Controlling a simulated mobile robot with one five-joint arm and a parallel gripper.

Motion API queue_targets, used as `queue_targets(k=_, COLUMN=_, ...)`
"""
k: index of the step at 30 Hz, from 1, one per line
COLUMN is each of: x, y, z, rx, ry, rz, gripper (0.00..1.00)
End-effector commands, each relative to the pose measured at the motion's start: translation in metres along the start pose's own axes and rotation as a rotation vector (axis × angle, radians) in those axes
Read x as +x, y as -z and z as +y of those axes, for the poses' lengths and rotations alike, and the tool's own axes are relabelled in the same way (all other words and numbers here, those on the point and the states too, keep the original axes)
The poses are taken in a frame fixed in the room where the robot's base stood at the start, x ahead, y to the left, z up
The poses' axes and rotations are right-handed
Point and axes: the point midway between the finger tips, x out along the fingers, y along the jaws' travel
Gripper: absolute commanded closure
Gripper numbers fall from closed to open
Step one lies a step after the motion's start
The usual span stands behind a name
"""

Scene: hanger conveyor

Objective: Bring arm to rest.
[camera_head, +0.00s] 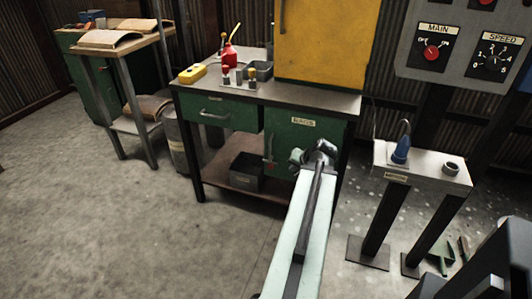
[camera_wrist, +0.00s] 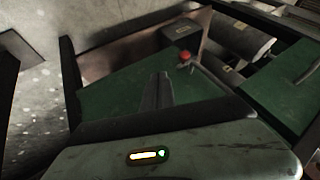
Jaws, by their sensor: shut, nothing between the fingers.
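My gripper (camera_head: 318,152) is at the end of my pale arm, which reaches forward from the bottom of the head view. It is in front of the green workbench cabinet (camera_head: 305,137); I cannot tell how far off the door is. In the wrist view my gripper's dark fingers (camera_wrist: 158,90) are together and hold nothing. The green cabinet front (camera_wrist: 110,92) and a red knob (camera_wrist: 185,57) show beyond them.
A metal stand (camera_head: 425,172) with a blue item (camera_head: 401,152) is at right. A control panel (camera_head: 460,50) is upper right. The left floor is clear.

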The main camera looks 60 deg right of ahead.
Motion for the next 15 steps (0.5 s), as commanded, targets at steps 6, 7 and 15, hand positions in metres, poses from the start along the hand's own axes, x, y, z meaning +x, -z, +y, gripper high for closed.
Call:
queue_targets(k=6, x=0.003, y=-0.002, z=-0.008, rx=-0.01, ry=0.006, rz=-0.006, gripper=1.0)
queue_targets(k=7, x=0.006, y=-0.005, z=-0.016, rx=-0.021, ry=0.013, rz=-0.012, gripper=1.0)
queue_targets(k=15, x=0.056, y=-0.094, z=-0.198, rx=-0.276, ry=0.158, rz=-0.154, gripper=1.0)
